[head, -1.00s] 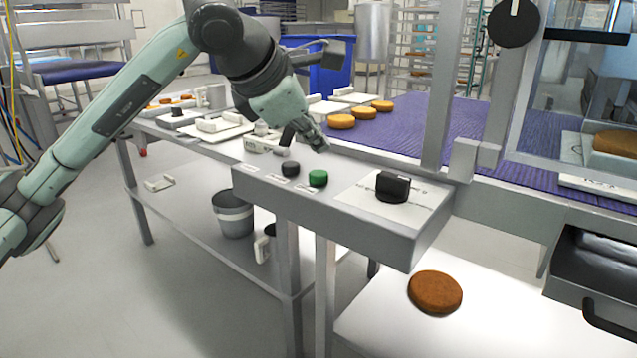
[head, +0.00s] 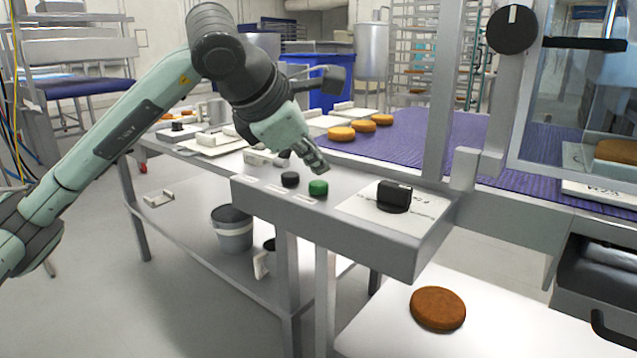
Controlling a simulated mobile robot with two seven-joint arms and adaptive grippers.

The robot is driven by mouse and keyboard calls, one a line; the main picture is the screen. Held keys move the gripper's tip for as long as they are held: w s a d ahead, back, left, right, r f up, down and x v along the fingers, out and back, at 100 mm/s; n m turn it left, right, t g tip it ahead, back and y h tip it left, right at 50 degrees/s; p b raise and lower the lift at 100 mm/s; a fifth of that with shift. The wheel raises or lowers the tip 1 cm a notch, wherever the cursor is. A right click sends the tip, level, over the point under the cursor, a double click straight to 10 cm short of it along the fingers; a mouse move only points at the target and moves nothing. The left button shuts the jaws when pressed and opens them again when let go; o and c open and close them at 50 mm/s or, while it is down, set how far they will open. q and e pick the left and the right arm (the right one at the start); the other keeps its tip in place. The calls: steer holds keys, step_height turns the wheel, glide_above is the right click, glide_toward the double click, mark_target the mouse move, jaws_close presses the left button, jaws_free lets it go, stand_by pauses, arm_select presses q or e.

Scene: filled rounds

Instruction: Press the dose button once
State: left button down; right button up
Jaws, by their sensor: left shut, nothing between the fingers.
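A grey control panel (head: 340,224) stands at the end of the table in the head view. It carries a green button (head: 318,188), a black button (head: 290,179) to its left and a black rotary knob (head: 394,195) on a white plate at right. Small labels lie beside the buttons, too small to read, so I cannot tell which is the dose button. My left gripper (head: 321,167) is shut and empty, pointing down just above and behind the green button; a small gap seems to remain. My right gripper is not in view.
A purple conveyor belt (head: 410,146) with several orange-brown rounds (head: 341,134) runs behind the panel. A brown round (head: 438,308) lies on a white surface below. A grey bucket (head: 232,229) stands on the lower shelf.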

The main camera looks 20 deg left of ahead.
mark_target(315, 185)
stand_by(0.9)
arm_select(q)
steer(key=shift+f+b, duration=0.45)
steer(key=shift+b, duration=0.15)
steer(key=shift+f+b, duration=0.6)
stand_by(0.5)
stand_by(0.3)
steer(key=shift+r+p, duration=0.65)
steer(key=shift+r, duration=0.4)
steer(key=shift+r+p, duration=1.65)
steer(key=shift+r, duration=0.9)
steer(key=shift+f, duration=0.15)
